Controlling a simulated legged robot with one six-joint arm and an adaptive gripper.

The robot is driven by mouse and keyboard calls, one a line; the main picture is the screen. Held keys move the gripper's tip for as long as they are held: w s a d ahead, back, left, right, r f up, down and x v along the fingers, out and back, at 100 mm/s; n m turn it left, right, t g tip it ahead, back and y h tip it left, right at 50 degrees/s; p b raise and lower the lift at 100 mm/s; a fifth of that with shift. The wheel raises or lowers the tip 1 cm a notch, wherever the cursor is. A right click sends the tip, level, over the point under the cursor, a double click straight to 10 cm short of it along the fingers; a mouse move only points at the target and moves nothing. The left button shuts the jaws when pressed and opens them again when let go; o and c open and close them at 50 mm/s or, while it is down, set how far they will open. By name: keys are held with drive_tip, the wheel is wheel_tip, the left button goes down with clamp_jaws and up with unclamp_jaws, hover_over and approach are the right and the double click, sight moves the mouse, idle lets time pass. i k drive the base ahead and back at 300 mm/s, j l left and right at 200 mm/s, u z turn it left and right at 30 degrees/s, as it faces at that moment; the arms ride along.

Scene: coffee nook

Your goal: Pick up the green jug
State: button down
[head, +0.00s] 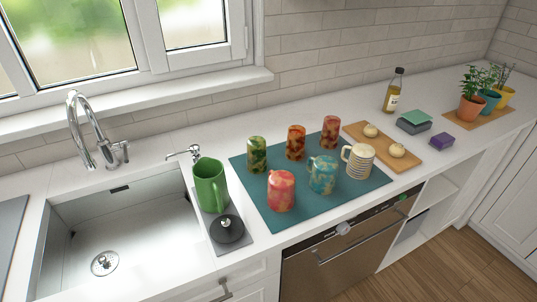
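The green jug (208,184) stands upright on a grey mat (232,246) just right of the sink in the head view. Its handle faces the front right. A black round object with a knob (227,229) sits in front of it on the same mat. My gripper is not in the view.
The sink (120,240) with its tall tap (85,130) lies to the left, and a small dispenser (190,152) stands behind the jug. A teal mat (265,213) with several mugs and tumblers lies to the right. A wooden board (407,162) and a bottle (393,92) are farther right.

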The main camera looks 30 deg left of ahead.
sight(209, 176)
drive_tip(key=j+u, duration=0.1)
drive_tip(key=u, duration=0.9)
drive_tip(key=i+j+u, duration=0.1)
drive_tip(key=u, duration=0.9)
drive_tip(key=i+l, duration=0.2)
drive_tip(key=l, duration=0.15)
drive_tip(key=i+l, duration=0.2)
drive_tip(key=l, duration=0.2)
drive_tip(key=u, duration=0.05)
